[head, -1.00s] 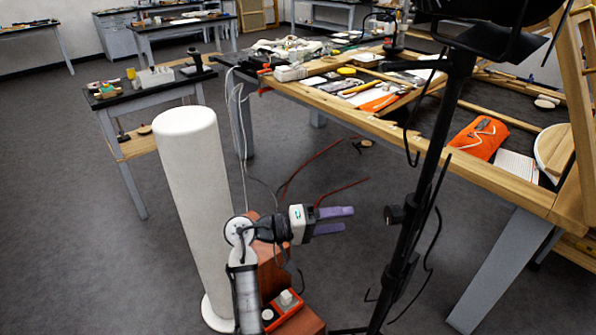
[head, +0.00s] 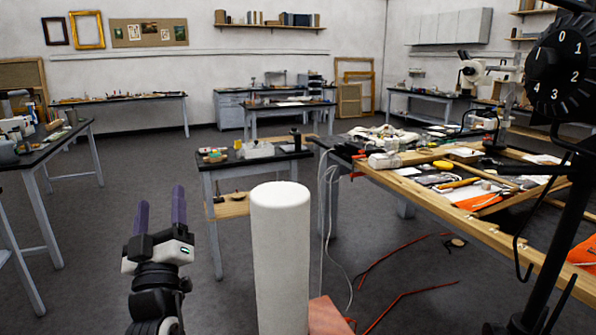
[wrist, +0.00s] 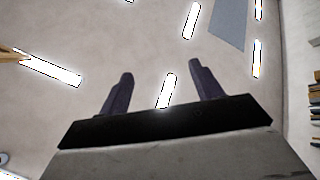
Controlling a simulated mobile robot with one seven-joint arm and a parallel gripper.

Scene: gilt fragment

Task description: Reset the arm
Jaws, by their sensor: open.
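My gripper (head: 160,210) is at the lower left of the head view, left of my white column, with its two purple fingers pointing up. The fingers stand apart and nothing is between them. In the wrist view the gripper (wrist: 158,88) shows the same two fingers spread, with only the ceiling and its bright lamps beyond them. The gripper touches nothing that I can see.
A wooden-edged workbench (head: 472,227) with tools stands at the right, behind a black stand (head: 553,235). A small dark-topped table (head: 240,160) stands ahead, and another table (head: 32,152) at the left edge. Red cables (head: 400,262) lie on the floor. Grey floor is open around the gripper.

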